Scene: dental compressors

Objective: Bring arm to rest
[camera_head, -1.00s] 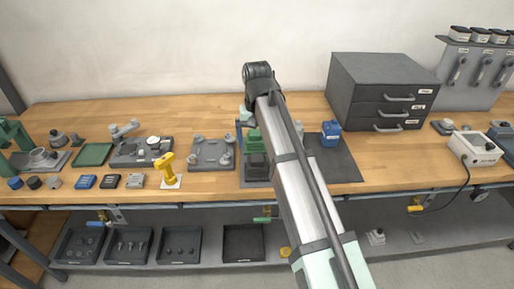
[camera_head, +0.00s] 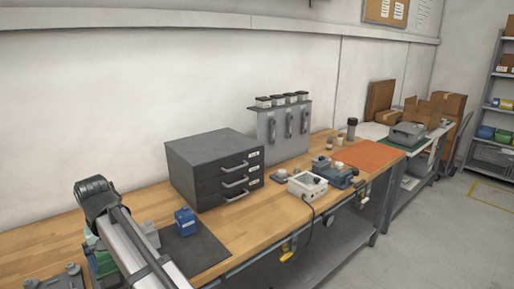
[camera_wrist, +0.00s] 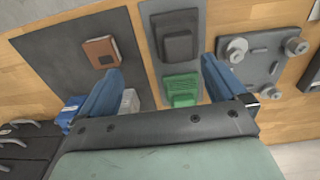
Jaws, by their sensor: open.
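My gripper (camera_wrist: 164,95) shows in the wrist view with two blue fingers spread wide apart and nothing between them. It hangs above the bench, over a grey mat that holds a dark grey block (camera_wrist: 178,40) and a green block (camera_wrist: 182,89). In the head view my arm reaches in from the lower left, and the fingers are hidden there.
A dark drawer cabinet (camera_head: 212,168) stands right of my arm, with a blue block (camera_head: 185,221) on a dark mat in front. A white box with a cable (camera_head: 307,186) and an orange mat (camera_head: 369,155) lie farther right. A brown block (camera_wrist: 101,51) and a grey fixture plate (camera_wrist: 262,60) flank the grey mat.

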